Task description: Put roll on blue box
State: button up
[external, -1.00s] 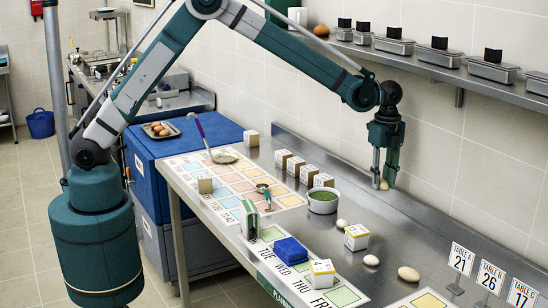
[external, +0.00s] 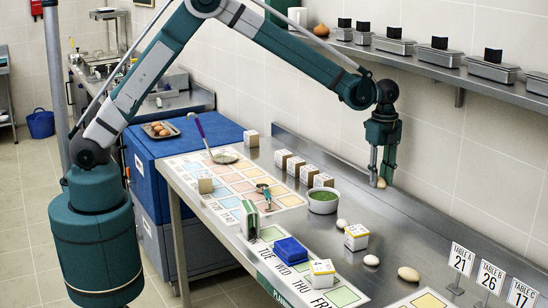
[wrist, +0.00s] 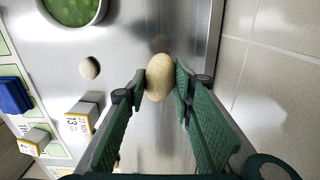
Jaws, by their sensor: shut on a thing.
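My gripper (external: 382,175) is shut on a tan, egg-shaped roll (external: 381,183) and holds it over the right back part of the steel counter. In the wrist view, the roll (wrist: 160,82) sits between the two green fingertips. The blue box (external: 291,250) lies near the counter's front edge, on the strip of weekday labels. It is left of and nearer than my gripper in the external view. Part of the blue box (wrist: 14,95) shows at the left edge of the wrist view.
A bowl of green contents (external: 323,200) stands between my gripper and the counter's left part. White labelled boxes (external: 356,237) and several egg-like things (external: 408,274) lie in front. Table number signs (external: 490,277) stand at the right. A wall shelf (external: 420,55) runs above.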

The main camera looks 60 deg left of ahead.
jog(key=s+a+n, duration=0.3)
jog(key=a+n, duration=0.2)
jog(key=a, duration=2.7)
jog(key=s+a+n, duration=0.2)
jog(key=a+n, duration=0.3)
jog(key=a, duration=2.7)
jog(key=s+a+f+n+b, duration=0.1)
jog(key=s+a+n, duration=0.4)
jog(key=s+a, duration=1.2)
jog(key=s+a+f+n+b, duration=0.1)
jog(key=s+a+n, duration=0.4)
jog(key=s+a, duration=1.2)
jog(key=a, duration=0.7)
jog(key=shift+s+a+f, duration=0.25)
jog(key=shift+s+f, duration=0.05)
jog(key=shift+f, duration=0.15)
jog(key=shift+f, duration=3)
